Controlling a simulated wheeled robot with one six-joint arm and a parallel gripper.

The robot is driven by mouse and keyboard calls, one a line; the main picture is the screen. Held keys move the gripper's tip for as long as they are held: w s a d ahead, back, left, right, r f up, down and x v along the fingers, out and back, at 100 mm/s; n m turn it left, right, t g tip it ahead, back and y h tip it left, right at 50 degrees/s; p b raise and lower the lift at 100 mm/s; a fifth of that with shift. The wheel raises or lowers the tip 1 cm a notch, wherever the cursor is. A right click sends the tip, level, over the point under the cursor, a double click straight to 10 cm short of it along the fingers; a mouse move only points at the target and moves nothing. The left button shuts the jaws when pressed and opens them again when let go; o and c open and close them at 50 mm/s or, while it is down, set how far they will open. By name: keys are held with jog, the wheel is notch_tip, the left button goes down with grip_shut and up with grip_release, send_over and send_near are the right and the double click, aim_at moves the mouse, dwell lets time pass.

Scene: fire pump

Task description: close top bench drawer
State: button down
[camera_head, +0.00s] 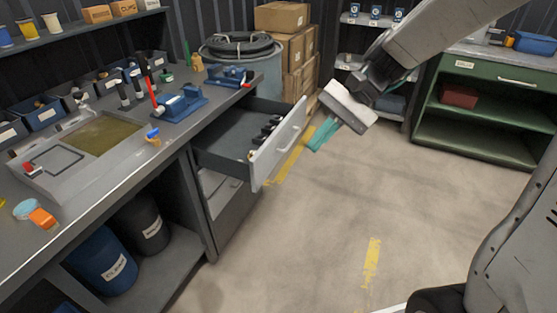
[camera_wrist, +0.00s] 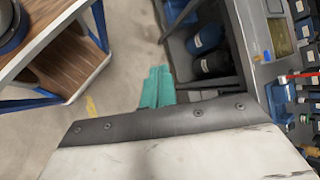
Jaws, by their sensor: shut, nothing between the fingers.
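The top bench drawer (camera_head: 282,147) is pulled well out of the dark workbench (camera_head: 215,107). Its light grey front carries a bar handle, and several small dark items lie inside. My gripper (camera_head: 318,143) has teal fingers, shut and empty. In the head view it hangs just right of the drawer front, with a small gap seen between them. The fingers also show in the wrist view (camera_wrist: 153,84), pointing toward the floor and the bench's lower shelf. I cannot make out the drawer in the wrist view.
A lower drawer (camera_head: 231,205) sits beneath, seemingly shut. A blue drum (camera_head: 100,262) and a black drum (camera_head: 143,224) stand under the bench. Boxes (camera_head: 281,17) and a hose-topped barrel (camera_head: 240,55) stand behind. A green cabinet (camera_head: 475,107) is at right. The middle floor is clear.

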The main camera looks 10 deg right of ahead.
jog(key=w+d+f+m+t+y, duration=0.1)
jog(key=w+f+m+t+y, duration=0.15)
jog(key=w+f+m, duration=0.45)
jog(key=w+d+f+m+t+y, duration=0.2)
jog(key=w+f+y, duration=0.2)
jog(key=w+f, duration=0.65)
jog(key=m+t, duration=0.9)
jog(key=m, duration=0.1)
send_near(272, 157)
jog(key=shift+g+h, duration=0.25)
jog(key=x, duration=0.6)
jog(key=shift+w+a+r, duration=0.15)
jog(key=shift+a+r, duration=0.25)
jog(key=shift+w, duration=0.1)
